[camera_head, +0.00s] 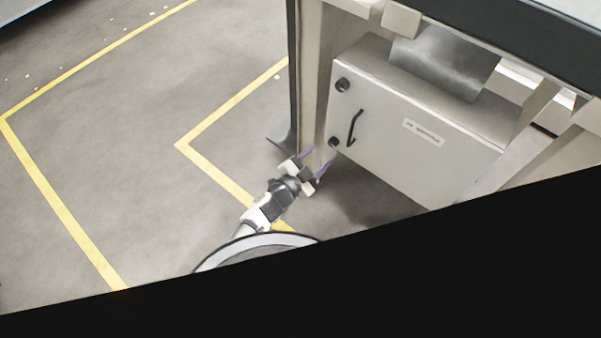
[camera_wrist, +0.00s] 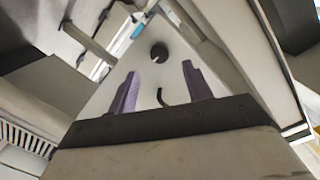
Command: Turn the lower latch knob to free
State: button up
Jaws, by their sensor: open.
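The lower latch knob (camera_head: 334,142) is a small dark round knob at the left edge of a pale grey cabinet door (camera_head: 385,140). The upper knob (camera_head: 342,85) sits above it, and a dark bar handle (camera_head: 354,127) is to their right. My gripper (camera_head: 315,160) is open and empty, just below and left of the lower knob, apart from it. In the wrist view, my purple fingers (camera_wrist: 159,70) stand wide apart. A dark notched knob (camera_wrist: 159,52) shows beyond them; I cannot tell which knob it is. A dark curved piece (camera_wrist: 166,98) shows between the fingers.
A pale post (camera_head: 309,80) stands just left of the cabinet, and an overhead frame (camera_head: 520,35) crosses above it. Grey floor with yellow lines (camera_head: 215,172) lies open to the left. Black covers the bottom of the head view.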

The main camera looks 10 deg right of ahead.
jog(key=v, duration=0.7)
jog(key=shift+s+a, duration=0.2)
jog(key=shift+a, duration=0.05)
